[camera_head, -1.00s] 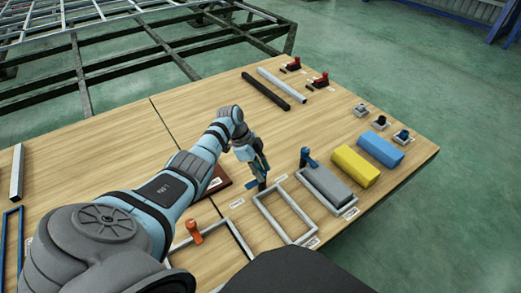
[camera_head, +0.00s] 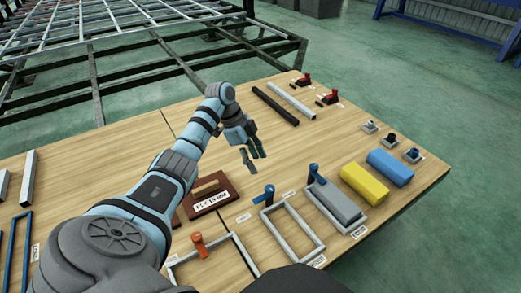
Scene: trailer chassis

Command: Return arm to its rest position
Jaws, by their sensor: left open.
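My left arm (camera_head: 165,188) reaches in from the lower left over the wooden table. My left gripper (camera_head: 254,161) is open and empty above the table, with its fingers pointing down and towards the near side. It is beyond a blue-handled stamp (camera_head: 268,193), which stands upright at the corner of an empty grey frame (camera_head: 296,239), and apart from it. A dark red plaque (camera_head: 212,196) with a small handle lies just left of the gripper. My right gripper is not in view.
A second blue stamp (camera_head: 314,172) stands by a grey block (camera_head: 335,203). Yellow (camera_head: 365,184) and blue (camera_head: 390,167) blocks lie to the right. An orange-handled stamp (camera_head: 201,244) is nearer. Black (camera_head: 275,104) and silver (camera_head: 292,100) bars lie farther back. A metal chassis (camera_head: 160,60) stands behind the table.

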